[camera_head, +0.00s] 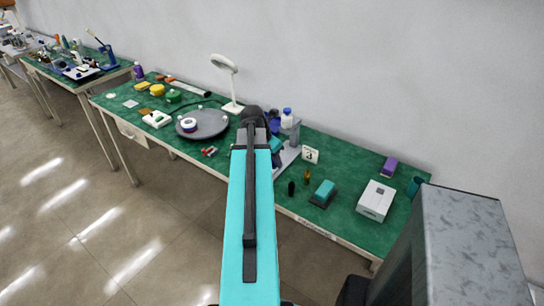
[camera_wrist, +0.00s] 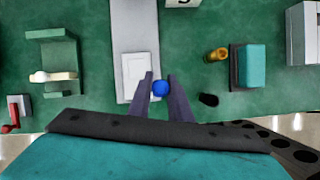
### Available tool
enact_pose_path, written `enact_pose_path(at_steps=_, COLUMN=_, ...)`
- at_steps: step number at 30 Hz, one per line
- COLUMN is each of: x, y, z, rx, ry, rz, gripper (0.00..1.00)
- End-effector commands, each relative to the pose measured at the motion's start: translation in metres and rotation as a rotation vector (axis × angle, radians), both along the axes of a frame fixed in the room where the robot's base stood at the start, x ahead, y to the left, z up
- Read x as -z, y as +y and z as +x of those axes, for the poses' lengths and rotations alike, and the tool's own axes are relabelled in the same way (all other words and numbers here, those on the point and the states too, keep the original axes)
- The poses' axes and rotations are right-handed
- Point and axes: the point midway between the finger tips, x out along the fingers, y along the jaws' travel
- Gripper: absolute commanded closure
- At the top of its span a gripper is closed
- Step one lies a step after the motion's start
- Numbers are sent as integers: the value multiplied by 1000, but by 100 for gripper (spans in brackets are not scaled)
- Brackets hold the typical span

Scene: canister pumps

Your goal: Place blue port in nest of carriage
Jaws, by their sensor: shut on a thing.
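The blue port (camera_wrist: 160,88) shows in the wrist view as a small round blue piece between the fingertips of my gripper (camera_wrist: 160,79). My gripper is shut on it. A long grey plate (camera_wrist: 133,28) lies just to its left, with a white rectangular block (camera_wrist: 136,70) at its near end. I cannot tell whether that block is the carriage or where its nest is. The port appears beside the block's right side; its height above the bench is unclear. In the head view my arm hides the gripper and the port.
A brass fitting (camera_wrist: 216,54), a black piece (camera_wrist: 208,99) and a teal block (camera_wrist: 249,67) are at right. A number 3 card (camera_head: 310,155) and a white box (camera_head: 376,200) stand on the green bench (camera_head: 340,168).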

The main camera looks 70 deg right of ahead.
Motion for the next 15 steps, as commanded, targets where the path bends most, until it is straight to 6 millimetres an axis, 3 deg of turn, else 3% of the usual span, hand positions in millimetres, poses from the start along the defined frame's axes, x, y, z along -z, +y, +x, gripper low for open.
enact_pose_path(at_steps=15, x=4, y=-46, z=27, rx=0, ry=0, rz=0, gripper=100)
